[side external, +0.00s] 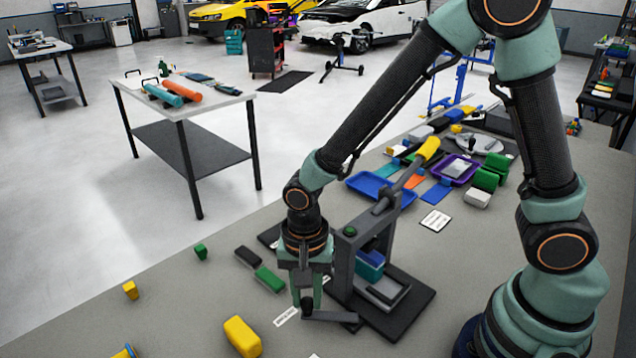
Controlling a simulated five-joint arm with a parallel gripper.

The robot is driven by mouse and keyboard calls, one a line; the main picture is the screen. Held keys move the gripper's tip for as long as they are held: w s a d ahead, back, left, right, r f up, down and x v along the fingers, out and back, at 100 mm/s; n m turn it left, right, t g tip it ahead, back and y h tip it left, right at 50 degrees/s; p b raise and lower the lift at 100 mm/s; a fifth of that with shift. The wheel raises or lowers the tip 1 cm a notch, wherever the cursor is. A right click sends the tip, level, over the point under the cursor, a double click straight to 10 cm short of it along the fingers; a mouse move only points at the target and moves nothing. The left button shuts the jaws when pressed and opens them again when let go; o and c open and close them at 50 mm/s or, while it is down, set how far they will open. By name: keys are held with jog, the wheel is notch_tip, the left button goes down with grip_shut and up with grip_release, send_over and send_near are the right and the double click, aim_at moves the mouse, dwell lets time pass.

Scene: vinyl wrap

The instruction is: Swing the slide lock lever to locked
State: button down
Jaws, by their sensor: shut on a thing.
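A dark grey press-like fixture (345,262) stands upright on a black base plate (405,316) on the bench. The slide lock lever (338,317) appears to be the short dark bar low at the fixture's front left, its free end pointing left. My gripper (307,302) points straight down at that end, with its fingers shut around the lever's small upright knob. The fingers hide part of the knob. A long arm with a yellow handle (428,149) slants up to the right from the fixture. A blue and teal block (370,266) sits inside the frame.
A white label (287,316) lies left of the lever. Green (270,279) and black (248,256) blocks lie behind it, and a yellow block (242,336) in front. Blue trays (368,184) and several coloured items crowd the bench behind the fixture. The bench's front left is mostly clear.

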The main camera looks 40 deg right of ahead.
jog(key=c, duration=0.7)
grip_release()
jog(key=shift+o, duration=0.2)
notch_tip(320, 180, up, 12)
jog(key=shift+r, duration=0.1)
jog(key=d+r+n+t, duration=0.1)
jog(key=d, duration=0.1)
jog(key=d+r+n+t, duration=0.1)
jog(key=d+r+n, duration=0.1)
jog(key=d, duration=0.1)
jog(key=d+r+n, duration=0.1)
jog(key=d+r, duration=0.1)
jog(key=d, duration=0.1)
jog(key=shift+r+n+t+y, duration=0.15)
jog(key=shift+n+t+y, duration=0.15)
jog(key=shift+t, duration=0.1)
jog(key=s+d+r+n+t, duration=0.2)
jog(key=d+r+n, duration=0.1)
jog(key=d+n, duration=0.2)
jog(key=shift+s+d+n+t, duration=0.2)
jog(key=shift+d+n+t, duration=0.15)
jog(key=shift+d, duration=0.85)
